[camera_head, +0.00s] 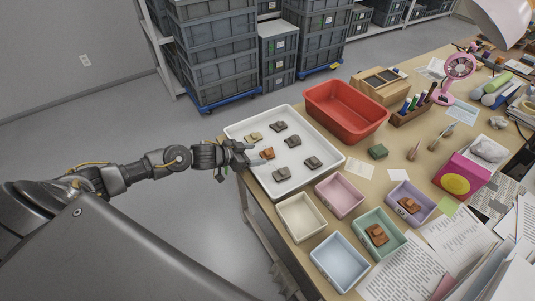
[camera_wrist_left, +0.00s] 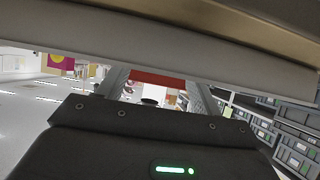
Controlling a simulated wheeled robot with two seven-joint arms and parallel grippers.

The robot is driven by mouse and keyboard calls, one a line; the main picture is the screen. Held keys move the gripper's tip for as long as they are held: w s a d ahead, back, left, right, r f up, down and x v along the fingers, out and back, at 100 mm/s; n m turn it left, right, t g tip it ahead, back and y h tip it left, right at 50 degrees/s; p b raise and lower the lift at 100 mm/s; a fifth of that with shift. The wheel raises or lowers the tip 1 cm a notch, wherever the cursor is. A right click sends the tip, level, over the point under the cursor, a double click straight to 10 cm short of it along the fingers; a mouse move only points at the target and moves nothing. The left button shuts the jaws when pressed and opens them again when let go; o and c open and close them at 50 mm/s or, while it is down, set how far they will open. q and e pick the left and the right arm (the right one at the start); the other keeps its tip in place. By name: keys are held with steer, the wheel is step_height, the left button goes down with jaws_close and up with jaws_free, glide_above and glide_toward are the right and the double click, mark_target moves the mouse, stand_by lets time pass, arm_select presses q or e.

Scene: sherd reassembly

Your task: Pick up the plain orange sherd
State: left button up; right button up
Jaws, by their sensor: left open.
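The plain orange sherd (camera_head: 267,153) lies on the left part of the white tray (camera_head: 297,181), among several other sherds. My left gripper (camera_head: 250,157) reaches in from the left over the tray's left rim, just to the left of the orange sherd. It is open and empty. In the left wrist view the two fingers (camera_wrist_left: 160,90) stand apart, and no sherd can be made out between them. Whether a fingertip touches the sherd cannot be told. My right gripper is in neither view.
A tan sherd (camera_head: 254,137) and grey sherds (camera_head: 281,174) share the tray. A red bin (camera_head: 346,109) stands behind it. Cream (camera_head: 301,217), pink (camera_head: 339,196), blue, green (camera_head: 379,235) and purple (camera_head: 409,204) boxes stand in front and right; the green and purple ones hold orange-brown pieces.

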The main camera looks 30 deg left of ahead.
mark_target(265, 152)
arm_select(q)
steer(key=x, duration=0.5)
steer(key=shift+w+r+p, duration=0.1)
steer(key=shift+p, duration=0.25)
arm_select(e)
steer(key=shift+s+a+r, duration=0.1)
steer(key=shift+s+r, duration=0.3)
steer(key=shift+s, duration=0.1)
arm_select(q)
steer(key=shift+c, duration=0.5)
steer(key=c, duration=0.9)
steer(key=shift+c, duration=0.2)
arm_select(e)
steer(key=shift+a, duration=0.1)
